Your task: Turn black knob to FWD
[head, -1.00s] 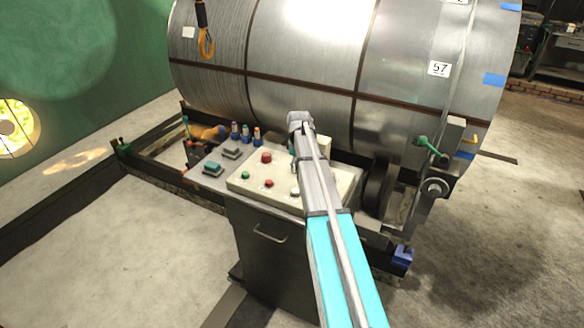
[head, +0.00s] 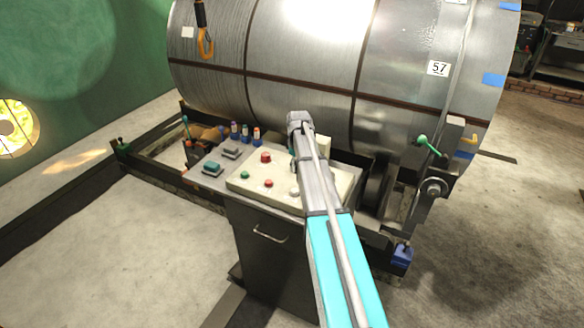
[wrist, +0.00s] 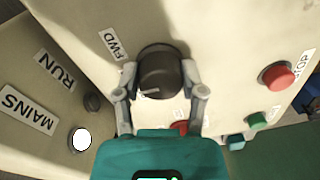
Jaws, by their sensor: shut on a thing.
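The black knob (wrist: 160,72) is round and sits on the cream panel in the wrist view, with a light pointer mark near its lower left edge. The FWD label (wrist: 117,46) is on the panel to the upper left of the knob. My gripper (wrist: 160,80) has a finger on each side of the knob and is shut on it. In the head view, my arm covers the knob and my gripper on the right part of the cream control panel (head: 240,184).
A red button (wrist: 277,75), a green button (wrist: 258,121) and a small dark knob (wrist: 93,102) are near the gripper. A white lamp (wrist: 80,139) is by the MAINS label (wrist: 28,109). A large metal drum (head: 300,60) stands behind the panel.

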